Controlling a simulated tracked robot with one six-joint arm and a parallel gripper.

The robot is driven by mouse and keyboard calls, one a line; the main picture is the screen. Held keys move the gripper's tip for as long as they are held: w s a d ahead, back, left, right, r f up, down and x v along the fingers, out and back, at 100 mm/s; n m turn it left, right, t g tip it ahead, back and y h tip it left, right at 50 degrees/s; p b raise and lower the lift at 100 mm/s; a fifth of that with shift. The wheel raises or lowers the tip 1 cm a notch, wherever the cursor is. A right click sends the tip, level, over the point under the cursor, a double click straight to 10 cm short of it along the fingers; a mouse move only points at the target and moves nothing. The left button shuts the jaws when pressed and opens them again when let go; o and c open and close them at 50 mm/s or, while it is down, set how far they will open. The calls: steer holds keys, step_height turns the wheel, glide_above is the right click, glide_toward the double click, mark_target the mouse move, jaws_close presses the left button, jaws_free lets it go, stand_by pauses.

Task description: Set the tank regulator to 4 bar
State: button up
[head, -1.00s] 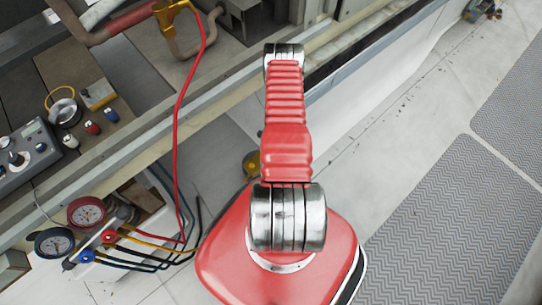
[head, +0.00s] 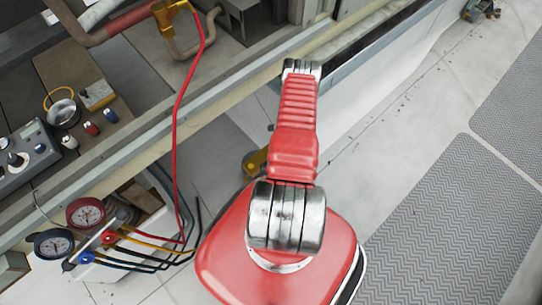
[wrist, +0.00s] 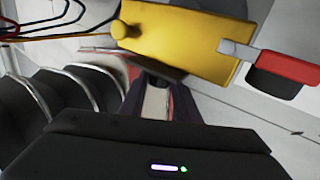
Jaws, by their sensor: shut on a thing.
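In the head view my red arm reaches up and away from me and hides my gripper. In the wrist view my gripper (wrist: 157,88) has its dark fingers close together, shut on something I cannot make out. A yellow block (wrist: 185,40) with a round yellow knob lies just beyond the fingertips, with a grey rod and a red grip at its right. Part of a yellow thing (head: 256,162) shows left of my arm in the head view. I cannot tell whether it is the same.
A red gauge (head: 86,213) and a dark gauge (head: 54,244) with several hoses stand at the lower left. A red hose (head: 175,130) rises to a brass fitting. A control panel (head: 20,158) lies at the far left.

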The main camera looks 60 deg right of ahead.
steer(key=shift+d+f+y, duration=0.2)
steer(key=shift+y, duration=0.8)
steer(key=shift+d+f+t+y, duration=0.15)
steer(key=shift+t+y, duration=0.25)
steer(key=shift+y, duration=0.4)
steer(key=o, duration=1)
steer(key=shift+o, duration=0.2)
steer(key=v, duration=0.7)
steer(key=shift+d+r, duration=0.15)
steer(key=shift+r, duration=0.05)
steer(key=shift+s, duration=0.1)
